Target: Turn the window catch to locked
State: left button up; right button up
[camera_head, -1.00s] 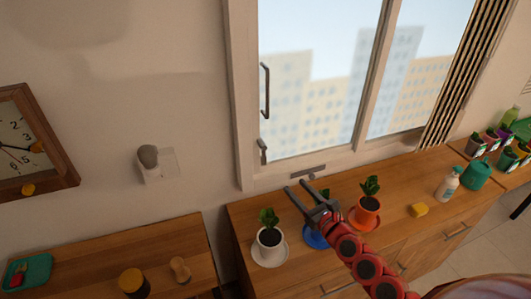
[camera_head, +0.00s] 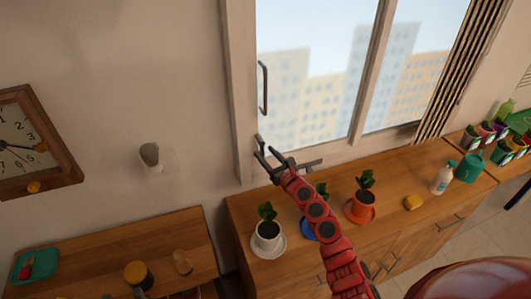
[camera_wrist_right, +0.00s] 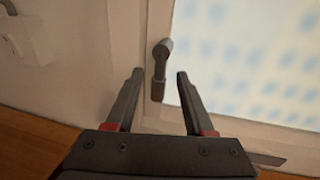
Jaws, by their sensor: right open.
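The window catch (camera_wrist_right: 160,68) is a small grey-brown lever on the left side of the window frame, with its arm hanging downward in the right wrist view. My right gripper (camera_wrist_right: 157,76) is open, and its two fingers point at the catch from either side in that view. I cannot tell how deep the catch lies between them. In the head view my right gripper (camera_head: 262,147) is at the lower left corner of the window and partly covers the catch. The window (camera_head: 310,80) has a vertical handle (camera_head: 263,88) above the catch. My left gripper is not in view.
A wooden cabinet (camera_head: 400,195) below the window holds a white pot (camera_head: 268,231), a blue pot partly behind my arm, and an orange pot (camera_head: 360,209). A metal bar (camera_head: 308,165) lies along the sill. A white wall fixture (camera_head: 152,157) is at left.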

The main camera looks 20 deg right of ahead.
jog(key=shift+w+a, duration=0.1)
jog(key=shift+w, duration=0.25)
grip_shut()
dwell(1.3)
